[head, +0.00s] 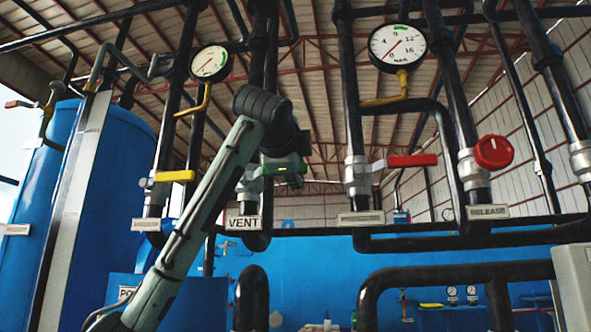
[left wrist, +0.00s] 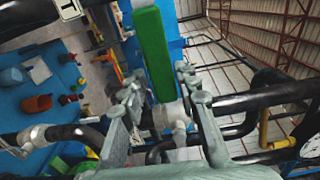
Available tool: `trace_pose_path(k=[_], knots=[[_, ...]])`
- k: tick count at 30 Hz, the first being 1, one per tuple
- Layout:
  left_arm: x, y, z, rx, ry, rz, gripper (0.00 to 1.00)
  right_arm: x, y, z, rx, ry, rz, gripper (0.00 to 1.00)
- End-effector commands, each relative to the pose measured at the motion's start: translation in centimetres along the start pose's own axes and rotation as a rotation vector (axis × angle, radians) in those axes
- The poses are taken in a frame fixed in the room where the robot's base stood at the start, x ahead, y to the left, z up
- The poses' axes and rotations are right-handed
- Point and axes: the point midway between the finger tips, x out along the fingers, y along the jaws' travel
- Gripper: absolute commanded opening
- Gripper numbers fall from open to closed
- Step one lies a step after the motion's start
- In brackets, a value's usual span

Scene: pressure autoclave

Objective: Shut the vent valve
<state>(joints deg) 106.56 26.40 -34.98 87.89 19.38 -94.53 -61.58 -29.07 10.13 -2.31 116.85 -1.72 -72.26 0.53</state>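The vent valve has a green lever handle (head: 268,169) in the head view, lying roughly level and across its dark upright pipe. Its white VENT label (head: 243,222) hangs below. My left gripper (head: 290,175) is at the right part of this handle, partly hidden by my own wrist. In the left wrist view the green handle (left wrist: 153,50) runs between the two spread fingers of my left gripper (left wrist: 162,95). Gaps show on both sides of the handle, so the fingers look open around it and not closed on it. My right gripper is in neither view.
A yellow lever (head: 175,176) is on the pipe to the left. A red lever (head: 412,160) and a round red knob (head: 494,152) above the RELEASE label (head: 487,212) are to the right. Two gauges (head: 210,62) (head: 398,48) hang above. Dark pipes crowd the area.

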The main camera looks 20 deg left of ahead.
Motion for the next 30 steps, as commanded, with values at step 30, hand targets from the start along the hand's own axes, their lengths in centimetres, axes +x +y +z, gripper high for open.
trace_pose_path(k=[30], knots=[[-11.1,-0.2,0.1,-0.005,0.000,-0.006,0.41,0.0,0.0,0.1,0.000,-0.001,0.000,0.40]])
